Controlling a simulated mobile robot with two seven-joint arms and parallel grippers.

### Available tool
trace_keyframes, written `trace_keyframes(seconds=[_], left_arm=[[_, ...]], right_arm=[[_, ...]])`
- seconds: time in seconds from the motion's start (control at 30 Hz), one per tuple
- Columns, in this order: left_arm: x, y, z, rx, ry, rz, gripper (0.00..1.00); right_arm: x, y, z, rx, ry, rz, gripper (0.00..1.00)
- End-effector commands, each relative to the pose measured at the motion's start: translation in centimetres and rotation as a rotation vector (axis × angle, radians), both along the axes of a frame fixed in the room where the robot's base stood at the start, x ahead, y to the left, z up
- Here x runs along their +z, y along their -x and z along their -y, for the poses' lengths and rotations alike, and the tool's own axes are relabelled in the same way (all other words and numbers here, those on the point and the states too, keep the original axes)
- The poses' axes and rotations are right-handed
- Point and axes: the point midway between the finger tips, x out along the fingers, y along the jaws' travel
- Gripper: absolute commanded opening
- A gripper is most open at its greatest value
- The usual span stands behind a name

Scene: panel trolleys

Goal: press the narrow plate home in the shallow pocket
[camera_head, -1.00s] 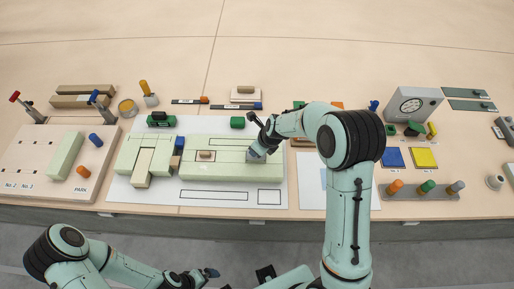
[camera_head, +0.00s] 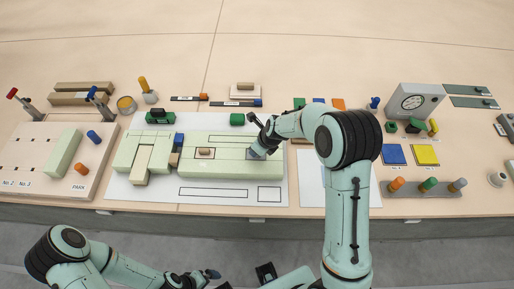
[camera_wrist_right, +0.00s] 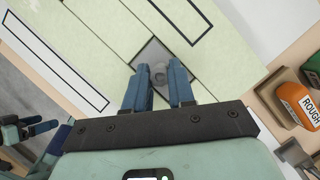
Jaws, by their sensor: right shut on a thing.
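The long pale green panel (camera_head: 232,172) lies on the white sheet, with narrow outlined strips in its top. A tan knob (camera_head: 204,152) stands on the strip left of my right gripper. I take that strip to be the narrow plate, but its edges are too faint to tell how deep it sits. My right gripper (camera_head: 258,154) is at the panel's right part. In the wrist view its blue fingers (camera_wrist_right: 160,82) stand around a round grey knob (camera_wrist_right: 158,73) on a grey square plate (camera_wrist_right: 151,57) in the panel. My left gripper (camera_head: 207,274) is low at the front, away from the panel.
Pale green blocks (camera_head: 128,150) stand left of the panel, with a brown and blue piece (camera_head: 175,157) between. A wooden board (camera_head: 35,150) is at far left. An orange-topped object marked ROUGH (camera_wrist_right: 300,103) is near the right wrist.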

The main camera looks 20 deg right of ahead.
Motion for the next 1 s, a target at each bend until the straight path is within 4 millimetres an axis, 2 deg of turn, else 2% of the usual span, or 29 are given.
trace_keyframes(seconds=[0.03, 0.1, 0.47, 1.0], left_arm=[[-0.1, 0.0, 0.0, 0.000, 0.000, 0.000, 1.00], [0.0, 0.0, 0.0, 0.000, 0.000, 0.000, 1.00], [0.3, -0.2, 0.0, 0.000, 0.000, 0.002, 1.00], [3.5, -2.5, 0.0, 0.000, 0.000, 0.028, 1.00]], right_arm=[[0.0, 0.0, 0.0, 0.000, 0.000, 0.001, 0.30], [0.0, -0.1, 0.0, 0.000, 0.000, 0.002, 0.53], [0.3, 0.1, 0.1, -0.001, 0.000, 0.000, 0.54], [4.5, 1.4, 0.8, -0.001, 0.000, 0.002, 0.54]])
